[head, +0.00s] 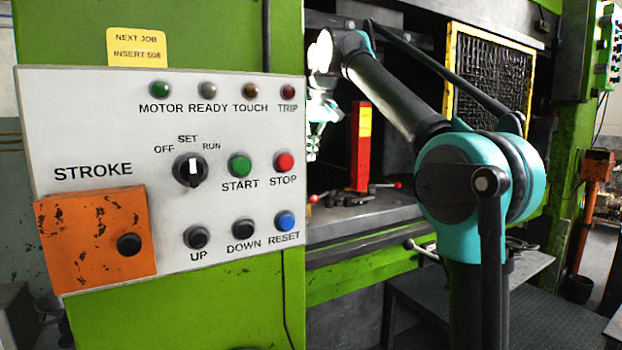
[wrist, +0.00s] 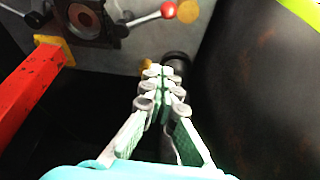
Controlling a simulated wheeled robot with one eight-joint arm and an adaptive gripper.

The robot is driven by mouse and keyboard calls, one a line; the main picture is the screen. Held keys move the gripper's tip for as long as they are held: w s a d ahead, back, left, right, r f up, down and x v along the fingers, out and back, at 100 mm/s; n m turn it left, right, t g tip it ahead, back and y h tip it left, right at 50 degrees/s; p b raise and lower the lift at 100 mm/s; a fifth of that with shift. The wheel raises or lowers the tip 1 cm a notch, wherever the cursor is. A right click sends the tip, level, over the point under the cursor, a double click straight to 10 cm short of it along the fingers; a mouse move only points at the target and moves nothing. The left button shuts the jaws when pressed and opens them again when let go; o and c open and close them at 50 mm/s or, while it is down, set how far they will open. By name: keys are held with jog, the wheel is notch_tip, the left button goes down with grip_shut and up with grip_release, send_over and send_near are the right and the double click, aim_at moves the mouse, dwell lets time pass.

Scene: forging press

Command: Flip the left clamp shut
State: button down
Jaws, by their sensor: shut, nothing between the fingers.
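Two dark clamp levers with red ends stand by the die on the press bed in the head view. The left clamp (head: 314,198) points left and its red tip is low; the right one (head: 397,185) points right. In the wrist view, a lever with a red ball (wrist: 168,10) extends from the dark round die (wrist: 97,18); I cannot tell surely which clamp it is. My gripper (head: 311,157) hangs above and left of the die, partly cut off by the panel. In the wrist view, its fingers (wrist: 159,75) are together and empty, apart from the red ball.
A white control panel (head: 100,130) blocks the left. A dark curved surface (wrist: 255,90) fills the wrist view's right. A yellow-framed mesh guard (head: 490,75) stands behind my arm.

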aim_at(327, 196)
jog(key=x, duration=1)
jog(key=s, duration=0.1)
jog(key=s+d, duration=0.1)
jog(key=shift+s+d+f, duration=0.2)
jog(key=shift+s+d, duration=0.1)
jog(key=shift+s, duration=0.05)
jog(key=shift+s+d, duration=0.25)
jog(key=shift+s, duration=0.15)
